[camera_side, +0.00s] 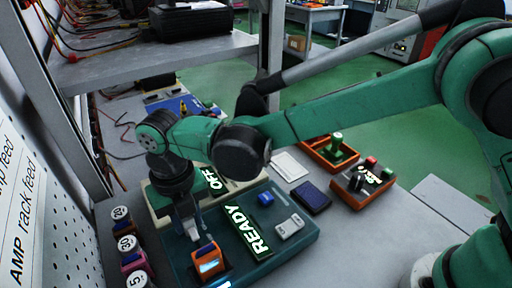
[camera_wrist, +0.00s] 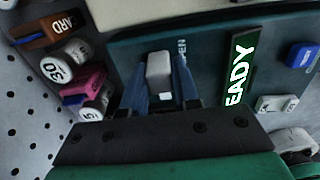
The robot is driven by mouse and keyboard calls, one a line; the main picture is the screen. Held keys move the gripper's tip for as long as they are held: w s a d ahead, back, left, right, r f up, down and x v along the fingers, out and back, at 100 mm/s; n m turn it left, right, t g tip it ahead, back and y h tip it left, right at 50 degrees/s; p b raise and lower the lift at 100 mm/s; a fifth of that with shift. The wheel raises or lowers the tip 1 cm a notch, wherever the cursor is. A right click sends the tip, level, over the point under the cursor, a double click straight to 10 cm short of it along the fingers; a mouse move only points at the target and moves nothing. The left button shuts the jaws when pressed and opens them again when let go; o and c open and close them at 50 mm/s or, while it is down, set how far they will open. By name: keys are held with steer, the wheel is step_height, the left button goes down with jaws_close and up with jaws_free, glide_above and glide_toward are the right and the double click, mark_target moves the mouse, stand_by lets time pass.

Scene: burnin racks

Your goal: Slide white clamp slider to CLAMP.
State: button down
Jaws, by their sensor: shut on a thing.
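The white clamp slider (camera_wrist: 159,72) sits on the dark teal panel (camera_wrist: 215,45), between the two fingers of my gripper (camera_wrist: 160,88). The fingers are shut on it, one at each side. Letters ending in "EN" show on the panel just right of the slider. In the side view my gripper (camera_side: 191,222) points down over the left part of the teal panel (camera_side: 295,247), and the slider there is mostly hidden by the fingers. The word CLAMP cannot be read in either view.
The panel also carries a lit READY sign (camera_side: 248,232), a blue button (camera_side: 266,199), a white switch (camera_side: 289,227) and an orange block (camera_side: 208,262) with a bright blue top. A unit marked OFF (camera_side: 212,178) is behind.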

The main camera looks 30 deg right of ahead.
mark_target(196, 237)
stand_by(0.6)
steer(key=shift+s, duration=2)
steer(key=c, duration=0.6)
jaws_free()
steer(key=shift+c, duration=0.2)
steer(key=shift+r, duration=2.85)
